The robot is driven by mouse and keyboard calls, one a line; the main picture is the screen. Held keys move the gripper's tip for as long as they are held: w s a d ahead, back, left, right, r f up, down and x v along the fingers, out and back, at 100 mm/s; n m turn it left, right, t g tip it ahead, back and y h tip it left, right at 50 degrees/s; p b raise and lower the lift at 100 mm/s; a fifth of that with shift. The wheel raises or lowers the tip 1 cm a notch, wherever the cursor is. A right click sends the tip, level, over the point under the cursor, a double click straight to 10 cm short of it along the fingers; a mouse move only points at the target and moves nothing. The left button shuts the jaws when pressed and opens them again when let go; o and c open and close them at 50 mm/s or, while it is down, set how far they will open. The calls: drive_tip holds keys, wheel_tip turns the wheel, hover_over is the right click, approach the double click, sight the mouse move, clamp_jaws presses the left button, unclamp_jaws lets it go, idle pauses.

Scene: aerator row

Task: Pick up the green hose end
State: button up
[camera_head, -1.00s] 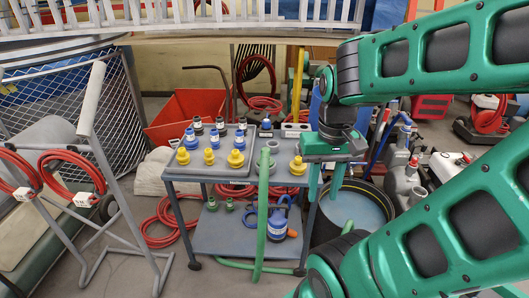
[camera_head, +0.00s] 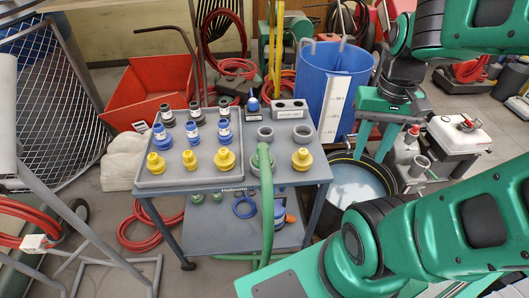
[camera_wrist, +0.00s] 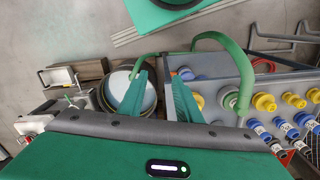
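In the wrist view the hose (camera_wrist: 240,70) arcs across the cart's edge to the right of my fingers. My gripper (camera_head: 376,145) points down to the right of the cart, above the black tub, apart from the hose. Its two green fingers also show spread in the wrist view (camera_wrist: 158,92), with nothing between them.
A grey frame with red hose (camera_head: 20,225) stands at the left.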

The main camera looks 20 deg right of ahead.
drive_tip(key=shift+o, duration=1.2)
drive_tip(key=o, duration=0.5)
drive_tip(key=shift+s+r, duration=0.25)
drive_tip(key=o, duration=0.3)
drive_tip(key=w+n, duration=0.1)
drive_tip(key=w, duration=0.1)
drive_tip(key=w+a+n, duration=0.1)
drive_tip(key=w, duration=0.1)
drive_tip(key=w+n, duration=0.1)
drive_tip(key=w, duration=0.2)
drive_tip(key=shift+a+r+h, duration=0.1)
drive_tip(key=shift+a+h, duration=0.1)
drive_tip(key=shift+h, duration=0.2)
drive_tip(key=n, duration=0.9)
hover_over(260, 144)
drive_tip(key=shift+y, duration=0.3)
drive_tip(key=f, duration=0.5)
drive_tip(key=shift+s+d, duration=0.2)
drive_tip(key=shift+d, duration=0.1)
drive_tip(key=f, duration=0.5)
drive_tip(key=shift+w+a, duration=0.1)
drive_tip(key=shift+a, duration=0.2)
drive_tip(key=shift+d+f, duration=0.15)
drive_tip(key=shift+f, duration=2.85)
